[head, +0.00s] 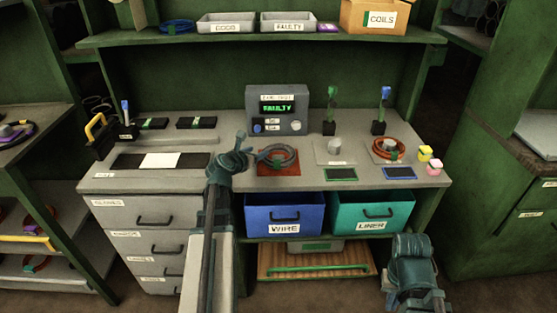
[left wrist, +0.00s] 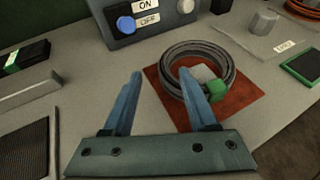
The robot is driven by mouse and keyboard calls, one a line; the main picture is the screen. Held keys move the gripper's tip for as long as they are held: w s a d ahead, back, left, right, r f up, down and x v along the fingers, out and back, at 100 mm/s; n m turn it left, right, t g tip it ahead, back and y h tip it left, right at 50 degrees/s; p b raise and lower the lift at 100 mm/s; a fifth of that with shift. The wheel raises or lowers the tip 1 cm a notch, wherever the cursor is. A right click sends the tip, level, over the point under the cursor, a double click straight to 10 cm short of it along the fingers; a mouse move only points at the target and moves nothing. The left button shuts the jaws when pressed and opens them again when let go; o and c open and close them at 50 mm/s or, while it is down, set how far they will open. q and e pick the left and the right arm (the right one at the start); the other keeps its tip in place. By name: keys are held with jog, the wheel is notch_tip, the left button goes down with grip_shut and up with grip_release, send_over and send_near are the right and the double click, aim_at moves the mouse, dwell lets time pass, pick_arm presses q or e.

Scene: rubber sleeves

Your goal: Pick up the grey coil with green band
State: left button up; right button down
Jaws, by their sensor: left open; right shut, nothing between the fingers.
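The grey coil (head: 288,150) lies on a red-brown mat (head: 263,170) on the workbench. Its green band shows in the left wrist view (left wrist: 216,90), at the coil's near right side next to a pale block. My left gripper (head: 246,146) is open and empty, just left of the coil. In the left wrist view its right finger overlaps the coil (left wrist: 162,44) and its left finger is over bare bench; whether it touches the coil cannot be told. My right gripper (head: 411,244) is shut and empty, low in front of the bench at the right.
A test box (head: 278,108) reading FAULTY stands behind the coil. An orange-brown coil (head: 388,148) lies on a pad to the right. Blue (head: 284,214) and teal (head: 372,212) bins are under the bench top. Bare bench lies left of the mat.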

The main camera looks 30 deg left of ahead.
aim_at(264, 149)
pick_arm(q)
jog(key=shift+d+b+x, duration=0.2)
jog(key=shift+b+x, duration=0.85)
jog(key=shift+x, duration=1.7)
jog(key=shift+s, duration=0.1)
grip_shut()
jog(key=shift+d, duration=0.1)
